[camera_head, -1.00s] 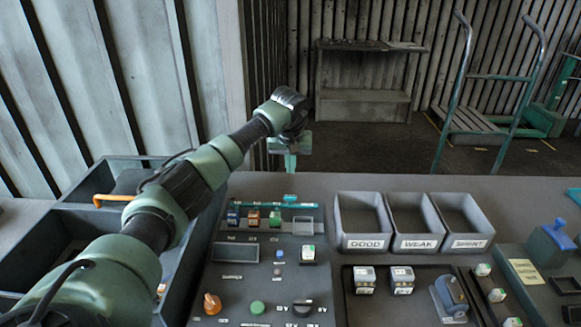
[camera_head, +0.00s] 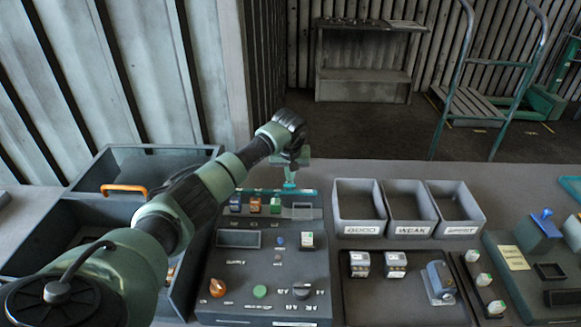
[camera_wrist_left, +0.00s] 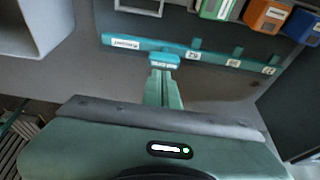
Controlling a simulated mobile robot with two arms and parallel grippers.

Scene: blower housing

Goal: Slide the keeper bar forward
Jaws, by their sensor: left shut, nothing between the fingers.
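The keeper bar (camera_head: 308,192) is a thin teal strip along the back edge of the dark test panel (camera_head: 228,268). In the left wrist view the bar (camera_wrist_left: 222,61) runs across the picture, with small labels and a raised teal tab (camera_wrist_left: 164,59). My left gripper (camera_head: 290,183) is shut and empty, pointing down behind the bar at the tab. In the left wrist view its fingertips (camera_wrist_left: 163,74) are right at the tab; I cannot tell whether they touch it. My right gripper is not in view.
Blue (camera_head: 235,204), orange (camera_head: 255,205) and green (camera_head: 275,206) blocks sit in a row just in front of the bar, beside an empty clear slot (camera_head: 302,212). Three grey bins (camera_head: 359,229) stand to the right. A dark crate (camera_head: 75,190) is at left.

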